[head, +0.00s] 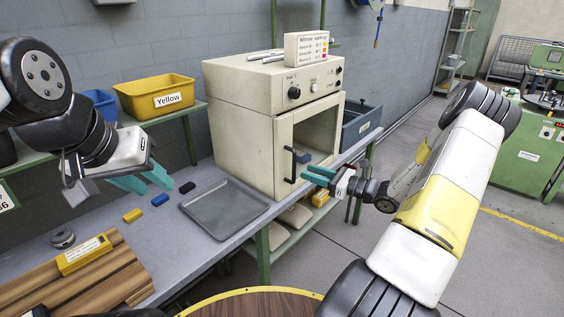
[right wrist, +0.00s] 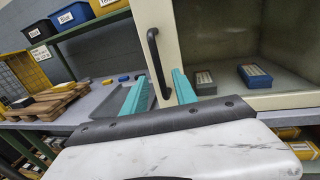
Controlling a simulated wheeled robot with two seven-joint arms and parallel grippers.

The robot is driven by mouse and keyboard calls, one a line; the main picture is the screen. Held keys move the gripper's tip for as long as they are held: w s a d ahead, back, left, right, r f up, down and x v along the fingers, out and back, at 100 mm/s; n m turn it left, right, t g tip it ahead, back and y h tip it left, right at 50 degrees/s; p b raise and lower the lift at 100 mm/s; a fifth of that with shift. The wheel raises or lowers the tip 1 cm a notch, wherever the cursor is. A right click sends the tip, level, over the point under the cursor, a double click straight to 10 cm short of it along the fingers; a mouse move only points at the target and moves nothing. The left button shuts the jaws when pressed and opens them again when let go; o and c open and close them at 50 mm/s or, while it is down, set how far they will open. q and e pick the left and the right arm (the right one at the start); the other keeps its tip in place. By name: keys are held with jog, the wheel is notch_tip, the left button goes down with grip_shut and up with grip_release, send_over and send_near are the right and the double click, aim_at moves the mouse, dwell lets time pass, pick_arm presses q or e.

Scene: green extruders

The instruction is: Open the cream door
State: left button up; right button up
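The cream door (head: 283,140) is on the front of a cream cabinet on the bench; it looks shut or nearly so, but I cannot tell exactly. Its upright black handle (head: 291,165) is at its left side. The handle also shows in the right wrist view (right wrist: 154,55). My right gripper (head: 306,174) is open in front of the door, just right of the handle in the head view. In the right wrist view, the handle's lower part lies between its teal fingers (right wrist: 161,78); contact is not clear. My left gripper (head: 158,187) is open and empty over the bench's left part.
A grey tray (head: 222,208) lies left of the cabinet, with small blue, black and yellow blocks beyond it. A sign box (head: 305,47) stands on the cabinet. Small boxes (right wrist: 255,76) sit inside it. A yellow bin (head: 155,95) is at the back left.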

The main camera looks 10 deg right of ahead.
aim_at(294, 180)
jog(key=x, duration=0.6)
jog(key=shift+w+a, duration=0.25)
jog(key=shift+a, duration=0.1)
grip_shut()
dwell(1.1)
